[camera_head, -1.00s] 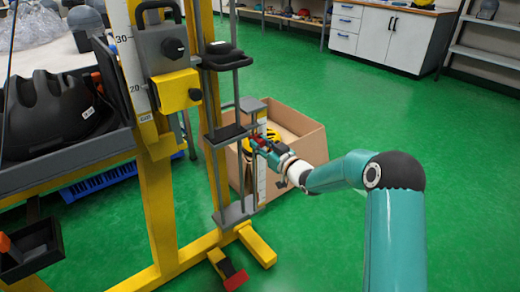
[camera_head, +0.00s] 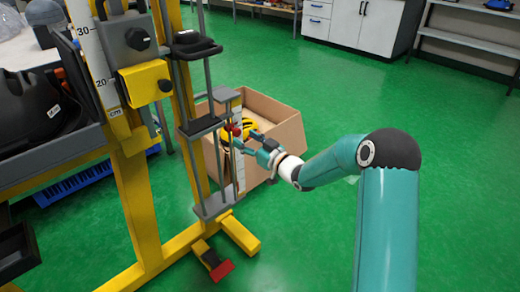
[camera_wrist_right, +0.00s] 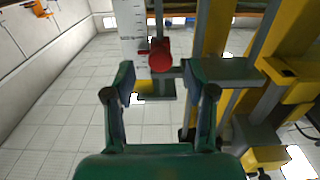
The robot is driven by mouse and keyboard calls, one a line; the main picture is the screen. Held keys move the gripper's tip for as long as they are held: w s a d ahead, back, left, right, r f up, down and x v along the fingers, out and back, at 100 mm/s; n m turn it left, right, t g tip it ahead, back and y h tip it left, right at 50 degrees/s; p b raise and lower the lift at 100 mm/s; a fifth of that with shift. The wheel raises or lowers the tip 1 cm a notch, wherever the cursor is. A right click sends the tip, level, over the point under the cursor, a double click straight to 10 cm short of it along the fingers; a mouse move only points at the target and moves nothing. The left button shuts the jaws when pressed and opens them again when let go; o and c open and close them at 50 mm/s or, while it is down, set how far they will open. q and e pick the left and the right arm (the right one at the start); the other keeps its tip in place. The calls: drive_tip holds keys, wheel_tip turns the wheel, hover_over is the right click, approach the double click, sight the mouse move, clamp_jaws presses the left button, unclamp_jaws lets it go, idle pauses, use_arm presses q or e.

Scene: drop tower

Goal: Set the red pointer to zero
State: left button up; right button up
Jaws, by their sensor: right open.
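The red pointer's round knob (camera_wrist_right: 160,57) shows in the right wrist view in front of a white scale (camera_wrist_right: 130,22), with a small red part at its left. The scale's numbers are too small to read. In the head view the red knob (camera_head: 235,130) sits by the narrow scale (camera_head: 239,168) on the tower's grey frame. My right gripper (camera_head: 247,143) is open, just right of the knob and apart from it. In the right wrist view its two fingers (camera_wrist_right: 160,85) stand wide apart, with the knob beyond and between their tips. My left gripper is not in view.
The yellow tower frame (camera_head: 138,205) stands left of my right arm, with a grey release block (camera_head: 130,40) on it. A red pedal (camera_head: 222,271) lies at the base. Green floor is clear on the right.

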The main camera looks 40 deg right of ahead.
drive_tip(key=s, duration=0.7)
drive_tip(key=shift+d, duration=0.25)
drive_tip(key=shift+c, duration=0.4)
